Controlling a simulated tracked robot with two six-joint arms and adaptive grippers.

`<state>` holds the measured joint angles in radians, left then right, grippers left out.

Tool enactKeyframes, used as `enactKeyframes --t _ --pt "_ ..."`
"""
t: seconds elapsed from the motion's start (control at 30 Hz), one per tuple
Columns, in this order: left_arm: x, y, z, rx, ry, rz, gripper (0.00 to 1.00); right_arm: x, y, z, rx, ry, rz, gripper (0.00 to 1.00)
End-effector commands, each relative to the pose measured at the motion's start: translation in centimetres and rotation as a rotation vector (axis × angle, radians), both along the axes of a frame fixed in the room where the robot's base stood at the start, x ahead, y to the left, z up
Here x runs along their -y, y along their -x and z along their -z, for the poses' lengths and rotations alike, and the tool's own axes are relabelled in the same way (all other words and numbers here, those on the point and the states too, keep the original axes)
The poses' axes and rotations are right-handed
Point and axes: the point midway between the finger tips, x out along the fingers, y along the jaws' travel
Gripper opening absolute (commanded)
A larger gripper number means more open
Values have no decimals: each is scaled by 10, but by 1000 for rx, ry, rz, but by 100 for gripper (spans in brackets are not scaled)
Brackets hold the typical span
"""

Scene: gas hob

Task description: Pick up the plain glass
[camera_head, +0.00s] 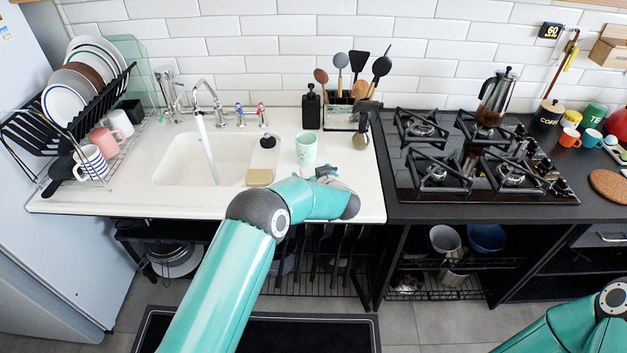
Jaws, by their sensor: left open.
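A mint cup with a faint pattern (306,150) stands upright on the white counter, right of the sink. I cannot tell whether it is glass. A clear, glass-like object (166,88) stands behind the sink's left side by the wall; its shape is hard to make out. My left gripper (336,176) is over the counter's front part, just in front of and to the right of the mint cup. It is open, with its fingers partly hidden by the wrist, and nothing shows in it. My right gripper is outside the view; only part of my right arm shows at the lower right.
The sink (187,160) has a running tap (207,98). A soap dispenser (268,145) and sponge (259,177) sit at its right edge. A utensil holder (341,113) and black bottle (311,106) stand behind the cup. The gas hob (480,190) is right; a dish rack (125,155) is left.

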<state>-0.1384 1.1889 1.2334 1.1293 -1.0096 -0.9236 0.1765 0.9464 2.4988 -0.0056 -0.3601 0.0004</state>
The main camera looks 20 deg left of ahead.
Motion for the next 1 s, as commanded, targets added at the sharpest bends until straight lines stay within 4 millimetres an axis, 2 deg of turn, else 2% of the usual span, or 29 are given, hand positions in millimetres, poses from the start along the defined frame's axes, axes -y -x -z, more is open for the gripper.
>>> enactKeyframes --t 0.33,0.37,0.77,0.8,1.0 --pt "-6 -7 4 0 0 1 94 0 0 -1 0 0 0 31" --pt "-6 -7 4 0 0 0 91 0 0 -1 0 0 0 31" --pt "-6 -6 4 0 0 0 24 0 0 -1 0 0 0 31" --pt "-6 -6 3 1 0 0 22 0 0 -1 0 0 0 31" --pt "-6 -6 3 1 0 0 22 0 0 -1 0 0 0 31"
